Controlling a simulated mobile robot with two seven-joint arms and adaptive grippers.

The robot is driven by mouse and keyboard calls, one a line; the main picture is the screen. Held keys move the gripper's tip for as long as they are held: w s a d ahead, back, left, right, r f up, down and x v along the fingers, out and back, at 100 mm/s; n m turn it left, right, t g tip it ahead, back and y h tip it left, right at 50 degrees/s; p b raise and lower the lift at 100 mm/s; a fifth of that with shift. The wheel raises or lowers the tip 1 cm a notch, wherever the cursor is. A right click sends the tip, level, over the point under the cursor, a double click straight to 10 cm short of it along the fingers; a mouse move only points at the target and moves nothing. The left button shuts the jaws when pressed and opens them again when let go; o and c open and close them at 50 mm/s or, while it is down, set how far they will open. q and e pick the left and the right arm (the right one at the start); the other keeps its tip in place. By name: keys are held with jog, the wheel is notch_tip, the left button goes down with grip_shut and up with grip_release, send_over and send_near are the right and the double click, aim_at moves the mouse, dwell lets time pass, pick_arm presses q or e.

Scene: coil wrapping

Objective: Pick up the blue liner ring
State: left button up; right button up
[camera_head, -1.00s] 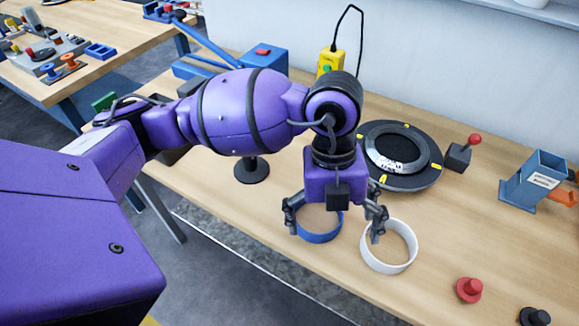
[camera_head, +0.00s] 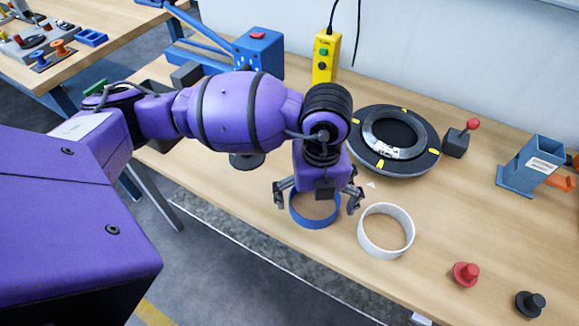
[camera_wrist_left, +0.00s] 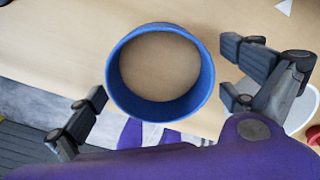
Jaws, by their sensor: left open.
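The blue liner ring (camera_head: 314,221) lies flat on the wooden table near its front edge, partly hidden by my left gripper in the head view. My left gripper (camera_head: 317,202) is open above the ring, with one finger on each side of it. In the left wrist view the whole ring (camera_wrist_left: 114,82) shows between the spread fingers, with a gap on both sides. Whether a finger touches it I cannot tell. My right gripper is not in view.
A white ring (camera_head: 364,240) lies close to the right of the blue ring. A black round turntable (camera_head: 430,158) with yellow marks stands behind. Red (camera_head: 466,272) and black (camera_head: 530,304) knobs and a blue holder (camera_head: 528,170) are to the right. A yellow control box (camera_head: 325,58) is at the back.

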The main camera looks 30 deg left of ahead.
pick_arm(q)
jog(key=shift+w+r, duration=0.1)
jog(key=shift+c, duration=0.4)
jog(key=c, duration=1.1)
jog(key=shift+r, duration=0.1)
